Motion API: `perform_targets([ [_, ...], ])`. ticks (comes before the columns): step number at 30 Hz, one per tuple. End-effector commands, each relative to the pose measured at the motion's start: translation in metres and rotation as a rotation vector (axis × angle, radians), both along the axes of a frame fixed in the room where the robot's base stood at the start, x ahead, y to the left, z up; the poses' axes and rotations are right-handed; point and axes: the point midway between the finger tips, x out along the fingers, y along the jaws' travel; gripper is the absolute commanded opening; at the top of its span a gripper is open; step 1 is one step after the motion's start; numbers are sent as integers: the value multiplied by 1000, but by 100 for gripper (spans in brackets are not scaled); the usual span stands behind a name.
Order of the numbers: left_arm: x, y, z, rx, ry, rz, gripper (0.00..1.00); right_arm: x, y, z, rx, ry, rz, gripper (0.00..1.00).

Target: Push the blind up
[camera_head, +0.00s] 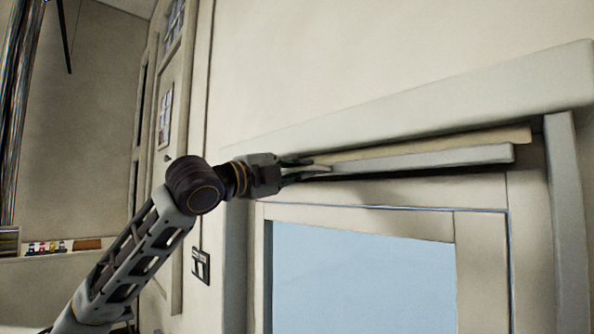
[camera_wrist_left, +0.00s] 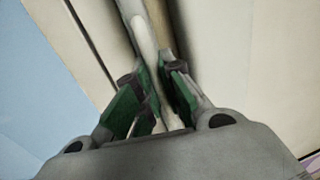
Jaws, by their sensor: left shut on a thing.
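The blind shows as a pale grey rail (camera_head: 430,160) across the top of the window, just under the frame's upper ledge. A cream strip (camera_head: 440,143) runs right behind and above it. The window pane (camera_head: 360,275) below is uncovered. My left gripper (camera_head: 305,170) is at the rail's left end, with its fingers shut on it. In the left wrist view the rail (camera_wrist_left: 143,40) runs between the green-padded fingers (camera_wrist_left: 155,90). My right gripper is not in view.
The window's upper ledge (camera_head: 430,105) juts out close above my gripper. A side post (camera_head: 567,220) stands at the right. A wall switch (camera_head: 200,265) is left of the window. A shelf (camera_head: 60,255) with small coloured items is at the far left.

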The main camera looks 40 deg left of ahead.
Motion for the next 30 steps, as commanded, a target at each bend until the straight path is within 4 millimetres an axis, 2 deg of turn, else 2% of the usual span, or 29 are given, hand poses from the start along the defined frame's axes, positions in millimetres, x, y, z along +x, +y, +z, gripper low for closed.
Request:
perform_targets([
  [1, -4, 3, 9, -3, -22, 5, 0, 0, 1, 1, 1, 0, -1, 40],
  [2, -4, 4, 9, -3, -23, 5, 11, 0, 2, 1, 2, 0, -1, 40],
  [7, -4, 4, 9, -3, -21, 5, 32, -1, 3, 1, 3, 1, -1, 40],
  [16, -3, 2, 6, -2, -15, 3, 32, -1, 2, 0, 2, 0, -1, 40],
  [19, -2, 2, 5, -1, -14, 2, 32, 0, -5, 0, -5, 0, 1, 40],
  [30, -1, 1, 1, 0, -11, 2, 32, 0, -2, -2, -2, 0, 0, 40],
])
